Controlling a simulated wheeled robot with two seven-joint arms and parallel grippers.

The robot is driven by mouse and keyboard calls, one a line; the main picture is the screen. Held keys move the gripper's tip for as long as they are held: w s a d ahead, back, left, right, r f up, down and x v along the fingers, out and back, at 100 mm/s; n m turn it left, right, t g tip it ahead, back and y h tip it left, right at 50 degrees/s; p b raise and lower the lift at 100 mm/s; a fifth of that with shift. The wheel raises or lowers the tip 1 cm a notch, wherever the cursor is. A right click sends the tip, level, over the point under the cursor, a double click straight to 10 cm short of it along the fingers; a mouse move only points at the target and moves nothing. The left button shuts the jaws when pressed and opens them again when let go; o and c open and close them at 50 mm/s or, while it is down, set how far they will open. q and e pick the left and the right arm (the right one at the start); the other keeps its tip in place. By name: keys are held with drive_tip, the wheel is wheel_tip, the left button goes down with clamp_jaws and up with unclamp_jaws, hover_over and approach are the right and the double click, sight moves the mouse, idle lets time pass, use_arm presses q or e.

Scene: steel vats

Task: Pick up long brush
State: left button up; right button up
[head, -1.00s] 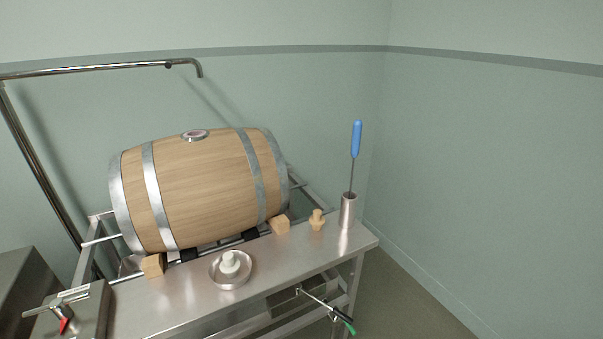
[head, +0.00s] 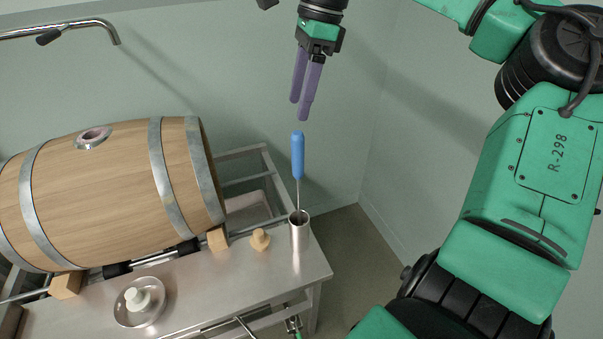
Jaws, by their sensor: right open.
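The long brush (head: 298,157) has a blue handle and a thin metal shaft. It stands upright in a steel cup (head: 300,234) near the right end of the steel bench; its lower end is hidden in the cup. My right gripper (head: 300,112), with purple fingers, points down just above the top of the blue handle. It is open and empty, apart from the brush as far as I can tell. My left gripper is not in view.
A wooden barrel (head: 110,190) lies on a rack at the left. A wooden bung (head: 260,240) stands left of the cup. A steel dish (head: 127,317) holding a white piece sits on the bench (head: 215,283). A steel pipe (head: 75,27) hangs above the barrel.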

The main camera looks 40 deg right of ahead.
sight(298, 164)
drive_tip(key=s+a+h, duration=0.1)
drive_tip(key=s+a+r+n+g+h, duration=0.1)
drive_tip(key=s+a, duration=0.1)
drive_tip(key=shift+r+n, duration=0.2)
drive_tip(key=shift+n, duration=0.1)
drive_tip(key=f, duration=0.6)
drive_tip(key=d+f+p, duration=0.1)
drive_tip(key=f, duration=0.2)
drive_tip(key=shift+w, duration=0.25)
drive_tip(key=f, duration=0.1)
drive_tip(key=f+p, duration=0.1)
drive_tip(key=f, duration=0.1)
drive_tip(key=f+p, duration=0.1)
drive_tip(key=f, duration=0.1)
drive_tip(key=shift+w+a, duration=0.25)
drive_tip(key=shift+a, duration=0.15)
drive_tip(key=shift+d+f, duration=0.2)
drive_tip(key=shift+a+r, duration=0.1)
drive_tip(key=c, duration=0.9)
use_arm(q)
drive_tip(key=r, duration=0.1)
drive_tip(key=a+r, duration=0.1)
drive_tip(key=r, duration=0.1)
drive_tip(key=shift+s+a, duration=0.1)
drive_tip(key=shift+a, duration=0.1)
use_arm(e)
clamp_jaws()
